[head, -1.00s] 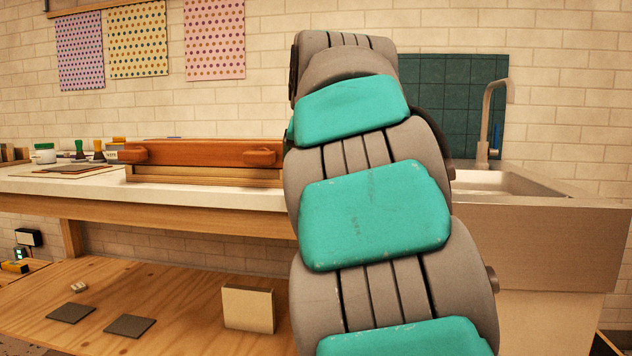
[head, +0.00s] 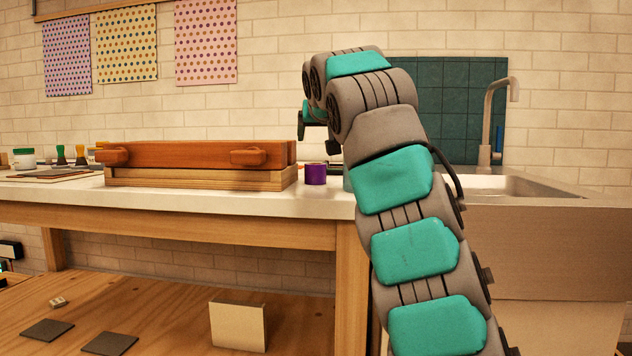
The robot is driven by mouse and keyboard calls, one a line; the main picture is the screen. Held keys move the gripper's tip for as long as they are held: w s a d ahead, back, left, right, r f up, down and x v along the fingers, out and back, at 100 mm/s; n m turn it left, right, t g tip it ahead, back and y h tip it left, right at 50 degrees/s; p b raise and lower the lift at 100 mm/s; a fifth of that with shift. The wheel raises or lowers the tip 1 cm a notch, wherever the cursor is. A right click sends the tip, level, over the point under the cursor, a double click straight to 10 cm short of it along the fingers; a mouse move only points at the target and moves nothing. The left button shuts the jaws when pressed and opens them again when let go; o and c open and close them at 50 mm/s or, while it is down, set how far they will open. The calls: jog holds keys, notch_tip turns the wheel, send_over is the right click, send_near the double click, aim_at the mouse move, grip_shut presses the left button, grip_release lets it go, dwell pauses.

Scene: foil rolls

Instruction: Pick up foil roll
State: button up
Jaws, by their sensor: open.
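A short purple cylinder with a lighter top, which looks like a foil roll (head: 315,175), stands upright on the white counter, just right of the long wooden press. My gripper (head: 317,142) hangs above it at the end of my arm, with dark fingers spread apart and a gap between them and the purple roll. The gripper is open and empty. My arm hides part of the counter behind and to the right of the roll.
The long reddish wooden press (head: 200,155) on a pale wooden base sits close left of the roll. A sink with a tall tap (head: 488,130) is at the right. Small jars (head: 24,158) stand far left. The white counter (head: 200,200) is clear in front.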

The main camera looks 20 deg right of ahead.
aim_at(316, 164)
jog(key=shift+f+b, duration=0.9)
jog(key=shift+f, duration=1.8)
jog(key=shift+p+x, duration=0.9)
jog(key=shift+x, duration=2.9)
grip_shut()
jog(key=shift+r, duration=0.2)
